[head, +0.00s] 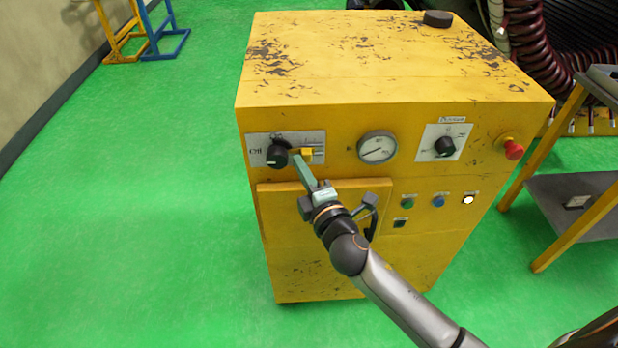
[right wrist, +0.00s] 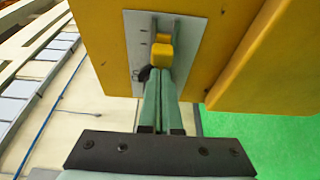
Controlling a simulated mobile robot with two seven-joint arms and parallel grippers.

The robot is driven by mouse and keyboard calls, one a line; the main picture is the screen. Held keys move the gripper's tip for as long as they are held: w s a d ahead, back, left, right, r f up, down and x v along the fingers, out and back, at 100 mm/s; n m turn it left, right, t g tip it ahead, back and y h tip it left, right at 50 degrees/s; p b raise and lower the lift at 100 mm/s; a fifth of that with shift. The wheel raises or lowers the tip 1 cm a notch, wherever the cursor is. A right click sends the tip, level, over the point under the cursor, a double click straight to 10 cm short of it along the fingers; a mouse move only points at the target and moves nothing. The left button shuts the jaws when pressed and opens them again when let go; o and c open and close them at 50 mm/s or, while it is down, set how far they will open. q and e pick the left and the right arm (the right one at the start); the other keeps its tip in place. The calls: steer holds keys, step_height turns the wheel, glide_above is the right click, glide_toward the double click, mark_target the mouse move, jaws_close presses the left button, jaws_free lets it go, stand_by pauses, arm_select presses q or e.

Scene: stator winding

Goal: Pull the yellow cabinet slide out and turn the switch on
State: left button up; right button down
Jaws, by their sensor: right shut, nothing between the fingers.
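The yellow cabinet (head: 350,88) has a light plate (head: 258,142) at the upper left of its front. A small yellow slide (head: 307,153) sits on this plate, just right of a black rotary switch (head: 278,154). My right gripper (head: 298,160) is shut and empty, with its green fingertips at the slide's lower left. In the right wrist view, the slide (right wrist: 161,51) shows just beyond the shut fingertips (right wrist: 157,72); whether they touch it I cannot tell. A second black knob (head: 445,146) is on another plate to the right. My left gripper is not in view.
The front also bears a gauge (head: 378,148), a red button (head: 513,149) and several small buttons below. A panel (head: 345,192) juts out under the plate, near my right gripper. A grey shelf rack (head: 575,200) stands at right.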

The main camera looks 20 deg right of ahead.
steer(key=shift+w, duration=0.75)
steer(key=shift+s+d+p, duration=0.15)
steer(key=shift+d, duration=0.4)
steer(key=shift+s+d+p, duration=0.15)
steer(key=shift+d, duration=0.35)
